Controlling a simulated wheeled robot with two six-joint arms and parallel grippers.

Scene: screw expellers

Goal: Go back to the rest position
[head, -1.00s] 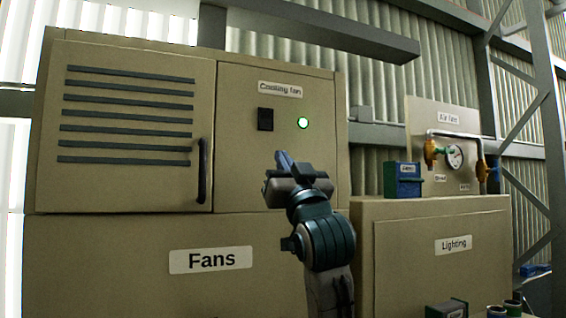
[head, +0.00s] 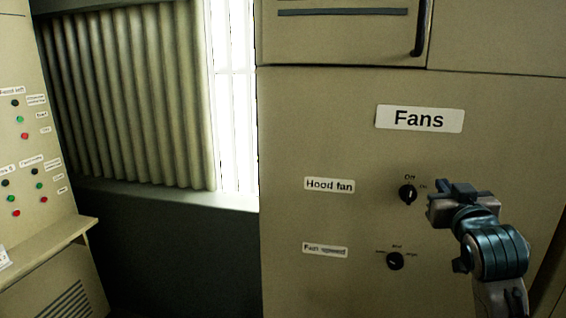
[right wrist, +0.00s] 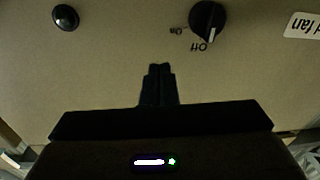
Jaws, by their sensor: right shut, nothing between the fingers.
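My right gripper (head: 452,190) shows at the right of the head view, with its jaws shut and nothing between them. Its fingers also show from behind in the right wrist view (right wrist: 159,84). It is in front of the Fans cabinet (head: 330,120), just right of the hood fan knob (head: 408,194). That knob also shows in the right wrist view (right wrist: 207,20), upside down, with its white mark towards "Off". The gripper appears apart from it. My left gripper is not in view.
The fan speed knob (head: 395,261) is below the hood fan knob. Another round black control (right wrist: 65,17) shows in the right wrist view. A control panel (head: 35,150) with several coloured buttons and a ledge (head: 45,250) stands at far left, across a gap.

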